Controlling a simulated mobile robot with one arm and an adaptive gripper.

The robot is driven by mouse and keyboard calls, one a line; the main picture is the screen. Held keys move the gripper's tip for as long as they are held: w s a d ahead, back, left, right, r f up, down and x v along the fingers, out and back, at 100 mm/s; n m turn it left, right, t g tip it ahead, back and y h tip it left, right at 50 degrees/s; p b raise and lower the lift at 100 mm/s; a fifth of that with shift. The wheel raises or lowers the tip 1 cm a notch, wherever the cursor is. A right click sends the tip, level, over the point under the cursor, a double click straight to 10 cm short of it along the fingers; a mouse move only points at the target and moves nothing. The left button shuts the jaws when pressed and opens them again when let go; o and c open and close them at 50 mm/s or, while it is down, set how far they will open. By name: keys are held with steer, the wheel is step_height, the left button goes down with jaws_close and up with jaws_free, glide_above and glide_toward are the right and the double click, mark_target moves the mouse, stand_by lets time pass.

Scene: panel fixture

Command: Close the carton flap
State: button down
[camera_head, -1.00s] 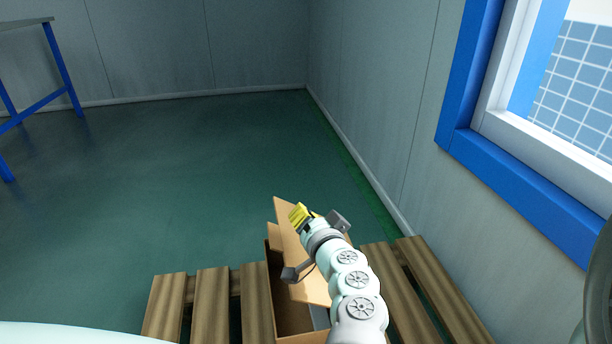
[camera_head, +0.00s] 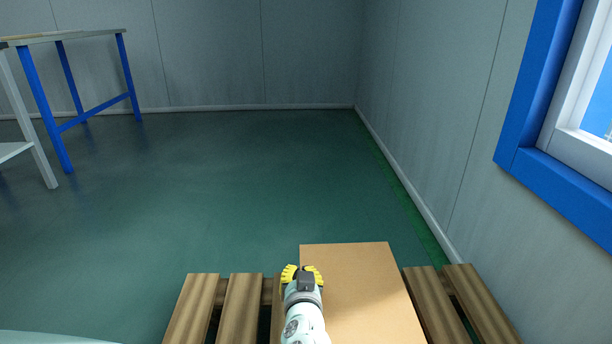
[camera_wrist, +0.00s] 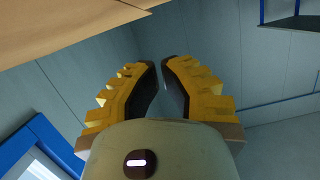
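The carton (camera_head: 362,300) stands on the pallet at the bottom centre of the head view. A broad tan cardboard panel, which looks like its flap, spreads over its top, and no opening shows; I cannot tell whether it lies fully flat. My gripper (camera_head: 302,272) is at the panel's left edge, with its yellow fingers spread and nothing between them. In the wrist view, the fingers (camera_wrist: 162,70) have a narrow empty gap at their tips. Cardboard (camera_wrist: 60,25) fills the upper left there, apart from the fingertips. Contact with the arm is unclear.
Wooden pallet slats (camera_head: 195,310) show left and right of the carton. A wall with a blue-framed window (camera_head: 530,100) stands at the right. A blue-legged table (camera_head: 128,75) is at the far left. The green floor beyond the carton is clear.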

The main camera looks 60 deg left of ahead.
steer(key=shift+s+a+f, duration=0.1)
steer(key=shift+s+f, duration=0.05)
steer(key=shift+f, duration=0.7)
steer(key=shift+s+f+b, duration=0.15)
steer(key=shift+f+b, duration=0.4)
steer(key=shift+f, duration=0.65)
steer(key=shift+f, duration=0.2)
